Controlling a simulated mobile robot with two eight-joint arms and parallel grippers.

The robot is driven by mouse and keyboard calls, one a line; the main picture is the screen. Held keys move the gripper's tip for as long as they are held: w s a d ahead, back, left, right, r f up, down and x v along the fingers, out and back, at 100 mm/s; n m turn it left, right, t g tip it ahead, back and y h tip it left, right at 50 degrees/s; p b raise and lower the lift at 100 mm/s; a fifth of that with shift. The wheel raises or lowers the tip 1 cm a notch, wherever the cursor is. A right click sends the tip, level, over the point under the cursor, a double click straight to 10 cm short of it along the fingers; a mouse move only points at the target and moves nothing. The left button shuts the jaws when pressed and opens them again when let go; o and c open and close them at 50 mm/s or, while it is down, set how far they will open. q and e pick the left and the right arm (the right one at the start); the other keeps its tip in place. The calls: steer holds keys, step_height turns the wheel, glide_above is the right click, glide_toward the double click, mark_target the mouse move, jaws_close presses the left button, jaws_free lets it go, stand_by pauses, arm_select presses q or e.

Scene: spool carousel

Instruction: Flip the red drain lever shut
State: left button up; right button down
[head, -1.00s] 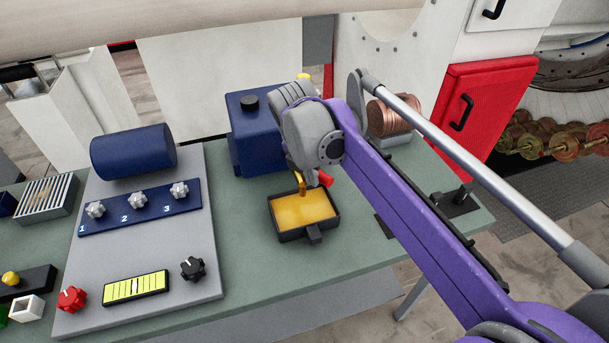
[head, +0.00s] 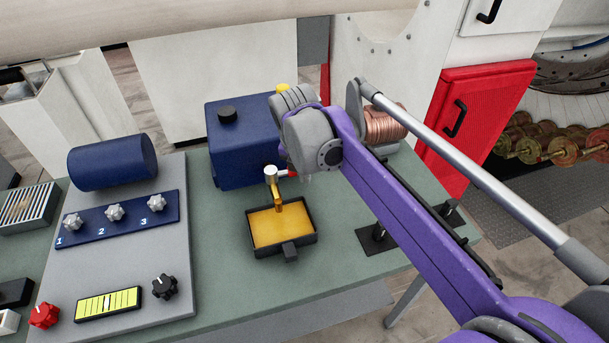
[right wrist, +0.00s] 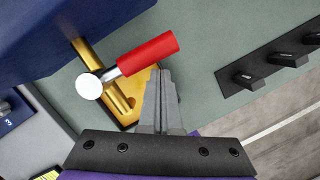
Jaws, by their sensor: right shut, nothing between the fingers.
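The red drain lever (right wrist: 148,53) shows in the right wrist view as a red sleeve, pointing up and right from a round white hub (right wrist: 88,86) on a brass pipe (right wrist: 86,52). In the head view a short stretch of the lever (head: 284,173) shows beside the hub (head: 270,173); my right arm hides the rest. A golden spout or stream reaches down over a black tray (head: 290,252) of golden liquid (head: 275,228). My right gripper (right wrist: 163,75) is shut and empty, its tips close beside the lever; contact cannot be told. My left gripper is out of view.
The blue tank (head: 230,155) stands behind the tray. A grey panel (head: 175,270) with knobs lies to the left. A copper spool (head: 383,125) and a black bracket (head: 378,238) are to the right. Green bench top is bare around the tray.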

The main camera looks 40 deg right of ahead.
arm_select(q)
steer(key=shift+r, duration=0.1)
arm_select(e)
steer(key=shift+w+d, duration=0.3)
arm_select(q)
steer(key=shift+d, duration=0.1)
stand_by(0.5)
